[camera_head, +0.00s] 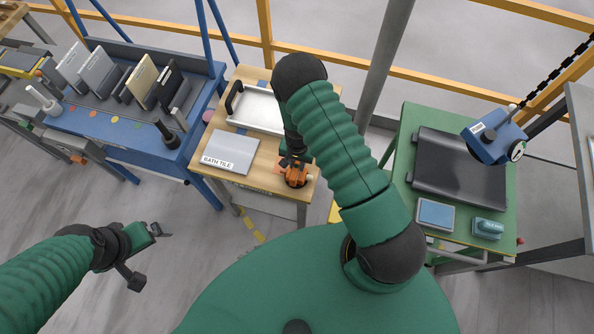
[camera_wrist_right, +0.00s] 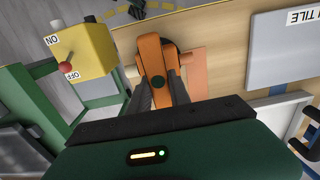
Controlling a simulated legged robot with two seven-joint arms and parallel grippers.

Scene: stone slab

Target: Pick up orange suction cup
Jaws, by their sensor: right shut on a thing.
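The orange suction cup (camera_head: 297,176) is at the front right of the wooden table (camera_head: 262,184) in the head view. In the right wrist view the orange suction cup (camera_wrist_right: 152,55) lies between the dark fingers. My right gripper (camera_head: 292,160) is shut on it from above; the wrist view shows my right gripper (camera_wrist_right: 158,82) too. Whether the cup touches the table I cannot tell. My left gripper (camera_head: 150,252) hangs over the floor at the lower left, away from the tables, its fingers seemingly apart and empty.
A grey bath tile (camera_head: 231,151) lies left of the cup, with a white tray (camera_head: 257,110) behind. A blue rack (camera_head: 130,138) with upright slabs stands left. A green table (camera_head: 456,218) stands right. A yellow switch box (camera_wrist_right: 85,55) is near my right gripper.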

